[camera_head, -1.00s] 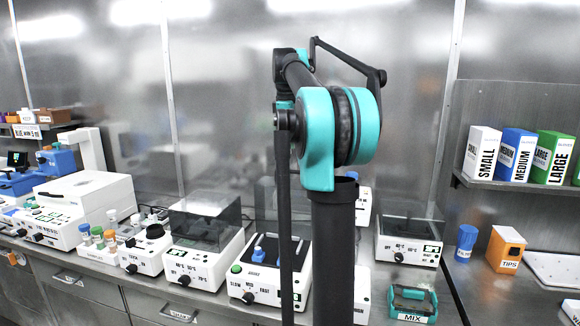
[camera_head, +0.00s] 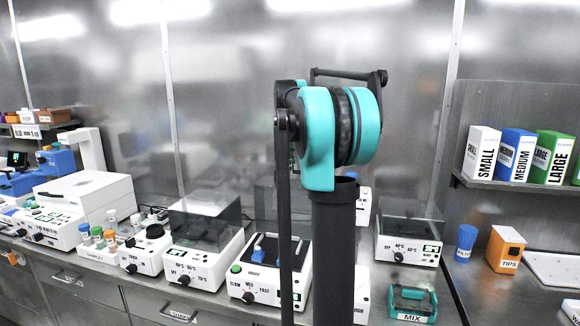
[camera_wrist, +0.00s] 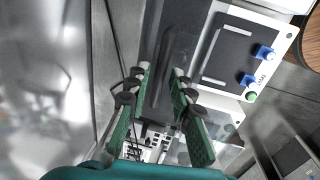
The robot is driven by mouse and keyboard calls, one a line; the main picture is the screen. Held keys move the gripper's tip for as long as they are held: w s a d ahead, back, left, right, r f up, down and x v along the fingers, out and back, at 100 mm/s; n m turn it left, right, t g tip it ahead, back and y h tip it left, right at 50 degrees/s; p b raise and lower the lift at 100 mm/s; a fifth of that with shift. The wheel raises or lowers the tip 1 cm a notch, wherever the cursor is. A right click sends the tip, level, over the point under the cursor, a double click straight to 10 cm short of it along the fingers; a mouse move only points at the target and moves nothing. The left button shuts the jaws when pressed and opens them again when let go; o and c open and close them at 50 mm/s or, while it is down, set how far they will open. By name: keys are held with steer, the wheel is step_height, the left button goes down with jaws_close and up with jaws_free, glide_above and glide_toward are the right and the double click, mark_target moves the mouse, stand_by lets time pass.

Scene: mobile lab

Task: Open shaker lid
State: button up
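The shaker (camera_head: 240,287) is a white box on the bench with SLOW, MED and FAST marks, a green button and blue clamps on its black top. A dark, see-through upright panel (camera_head: 264,208) behind it looks like its raised lid. My column and arm partly cover its right side. In the wrist view the shaker (camera_wrist: 273,35) lies at the upper right. My gripper (camera_wrist: 160,76) has its two green fingers apart, left of the shaker. A dark see-through strip shows between and beyond the fingertips; I cannot tell if they touch it.
A heater with a tinted box lid (camera_head: 205,215) stands left of the shaker. Another lidded device (camera_head: 408,238) and a green MIX tray (camera_head: 413,301) are to the right. A metal wall (camera_head: 240,100) rises close behind the bench.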

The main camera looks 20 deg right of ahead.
jaws_close()
steer(key=shift+t+h, duration=0.6)
steer(key=shift+t, duration=0.3)
steer(key=shift+s+a+r, duration=0.2)
steer(key=shift+s+a, duration=0.45)
steer(key=shift+s, duration=0.3)
steer(key=shift+s+a+r, duration=0.2)
steer(key=shift+s+a, duration=0.45)
steer(key=shift+s, duration=0.3)
steer(key=shift+o, duration=1.8)
jaws_free()
steer(key=v, duration=1.2)
